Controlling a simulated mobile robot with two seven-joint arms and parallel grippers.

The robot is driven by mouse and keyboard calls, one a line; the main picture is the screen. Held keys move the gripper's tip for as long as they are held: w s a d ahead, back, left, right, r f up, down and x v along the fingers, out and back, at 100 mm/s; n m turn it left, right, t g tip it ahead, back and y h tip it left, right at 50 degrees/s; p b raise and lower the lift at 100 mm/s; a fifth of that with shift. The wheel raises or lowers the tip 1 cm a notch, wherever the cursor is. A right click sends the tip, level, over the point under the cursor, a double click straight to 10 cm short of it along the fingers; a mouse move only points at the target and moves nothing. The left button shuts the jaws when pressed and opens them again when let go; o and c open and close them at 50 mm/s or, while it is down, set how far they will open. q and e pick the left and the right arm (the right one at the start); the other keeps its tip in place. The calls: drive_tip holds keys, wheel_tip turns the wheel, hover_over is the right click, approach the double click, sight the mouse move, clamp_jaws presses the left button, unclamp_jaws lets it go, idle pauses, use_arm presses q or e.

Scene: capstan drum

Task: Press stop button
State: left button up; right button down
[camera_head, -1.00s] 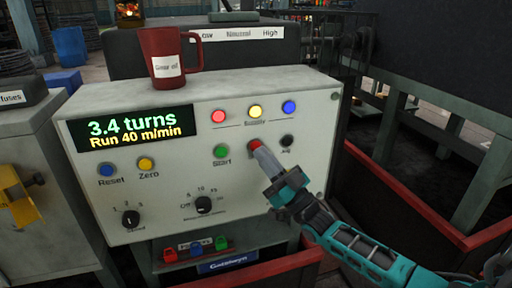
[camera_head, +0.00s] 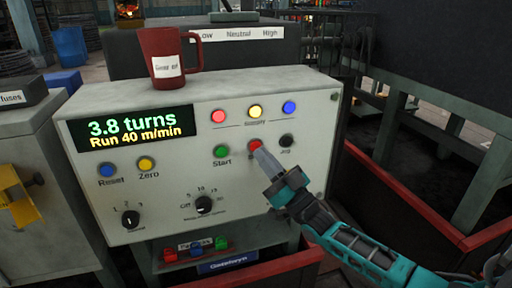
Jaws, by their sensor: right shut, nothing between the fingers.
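The grey control panel (camera_head: 150,203) faces me. The red button (camera_head: 255,144) sits between the green Start button (camera_head: 221,151) and the black Jog button (camera_head: 286,140). Its label is mostly hidden behind my gripper. My right gripper (camera_head: 259,152) is shut and empty, with its tips at the lower edge of the red button; I cannot tell whether they touch it. The display (camera_head: 134,128) reads "3.8 turns" and "Run 40 m/min". My left gripper is not in view.
Blue Reset (camera_head: 106,170) and yellow Zero (camera_head: 147,164) buttons are on the left of the panel. Red, yellow and blue Ready lamps or buttons line the top. A red mug (camera_head: 169,58) stands on top of the panel. Red-edged barriers (camera_head: 420,215) lie at right.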

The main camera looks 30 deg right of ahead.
drive_tip(key=shift+w, duration=0.1)
idle(0.3)
drive_tip(key=shift+w+d, duration=0.1)
drive_tip(key=shift+w, duration=0.25)
drive_tip(key=shift+w+d+b, duration=0.1)
drive_tip(key=shift+w+b, duration=0.3)
drive_tip(key=shift+b, duration=0.15)
idle(0.5)
drive_tip(key=shift+s, duration=0.1)
drive_tip(key=shift+s+a+p, duration=0.2)
drive_tip(key=shift+s+p, duration=0.45)
drive_tip(key=shift+s, duration=0.05)
drive_tip(key=s+p, duration=0.1)
drive_tip(key=s, duration=0.1)
drive_tip(key=s+a+p, duration=0.1)
drive_tip(key=s+p, duration=0.1)
drive_tip(key=s, duration=0.1)
drive_tip(key=shift+a, duration=0.1)
